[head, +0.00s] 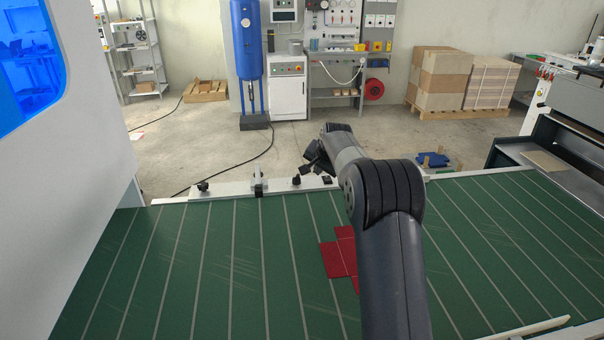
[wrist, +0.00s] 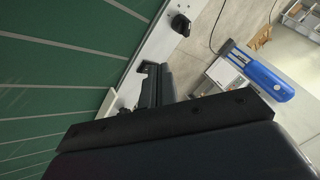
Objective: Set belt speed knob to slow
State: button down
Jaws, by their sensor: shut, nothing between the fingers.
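Small dark knobs stand on the white rail along the belt's far edge. One knob (head: 203,187) is toward the left in the head view and another (head: 296,181) is nearer the middle. I cannot tell which is the belt speed knob, and no setting marks are readable. A dark knob (wrist: 180,24) also shows on the rail at the top of the wrist view. My gripper (head: 312,168) is at the far rail, just right of the middle knob, partly hidden by my arm. In the wrist view my gripper (wrist: 154,86) is shut and empty, close to the rail.
The green striped belt (head: 180,260) fills the foreground, with a red flat blank (head: 338,258) on it, partly behind my arm. A white machine housing (head: 80,130) is at left.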

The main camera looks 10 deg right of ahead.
aim_at(296, 179)
jog(key=p+x, duration=0.2)
jog(key=x, duration=0.7)
jog(key=shift+w+a+r+p, duration=0.2)
jog(key=shift+w+a+p, duration=0.5)
jog(key=shift+a+p, duration=0.1)
jog(key=shift+w+a+f+p, duration=0.1)
jog(key=shift+w+a+p, duration=0.2)
jog(key=shift+w+a, duration=0.3)
jog(key=shift+w+a, duration=0.15)
jog(key=shift+w, duration=0.3)
jog(key=shift+w+d, duration=0.25)
jog(key=shift+w, duration=0.4)
dwell(0.6)
